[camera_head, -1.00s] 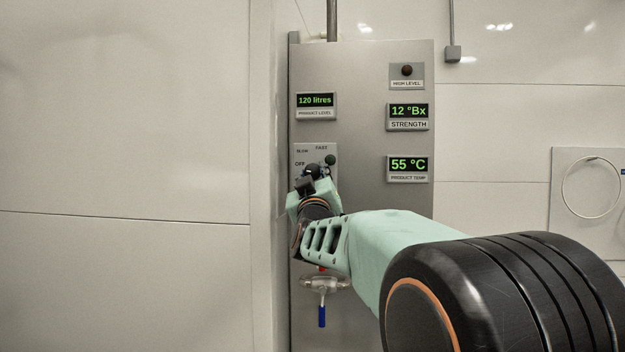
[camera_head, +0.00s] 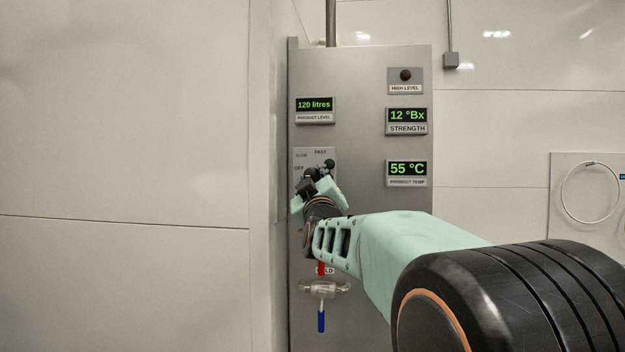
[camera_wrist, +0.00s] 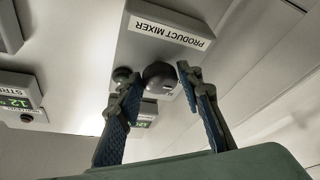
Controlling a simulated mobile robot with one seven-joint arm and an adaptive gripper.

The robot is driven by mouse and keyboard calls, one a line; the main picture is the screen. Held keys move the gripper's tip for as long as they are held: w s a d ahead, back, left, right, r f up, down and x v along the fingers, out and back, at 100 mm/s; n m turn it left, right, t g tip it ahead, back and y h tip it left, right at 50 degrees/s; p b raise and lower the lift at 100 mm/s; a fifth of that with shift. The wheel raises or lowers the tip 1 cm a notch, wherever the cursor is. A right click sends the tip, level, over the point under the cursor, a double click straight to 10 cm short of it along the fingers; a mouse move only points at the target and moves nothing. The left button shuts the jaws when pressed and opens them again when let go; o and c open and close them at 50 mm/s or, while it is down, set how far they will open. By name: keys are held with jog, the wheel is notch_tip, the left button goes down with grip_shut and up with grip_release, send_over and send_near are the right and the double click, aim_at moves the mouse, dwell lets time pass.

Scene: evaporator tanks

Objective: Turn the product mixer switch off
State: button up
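The product mixer switch shows in the wrist view as a dark round knob (camera_wrist: 160,76) on a grey plate, beside the upside-down label "PRODUCT MIXER" (camera_wrist: 170,28). A smaller dark ball sits just left of the knob. In the head view the switch plate (camera_head: 301,155) carries the words SLOW, FAST and OFF; my gripper (camera_head: 313,181) hides much of it. In the wrist view my gripper (camera_wrist: 157,75) is open, with one finger on each side of the knob. I cannot tell whether either finger touches it, or which setting the knob points to.
The steel panel (camera_head: 360,80) holds displays for product level (camera_head: 314,109), strength (camera_head: 406,119) and product temperature (camera_head: 406,170). A valve with a blue handle (camera_head: 321,321) and a red handle (camera_head: 321,268) sit below my gripper. A wall (camera_head: 130,120) stands close at left.

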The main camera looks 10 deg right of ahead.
jog(key=shift+o, duration=1.3)
jog(key=shift+s, duration=0.1)
jog(key=v, duration=0.7)
jog(key=shift+s, duration=0.15)
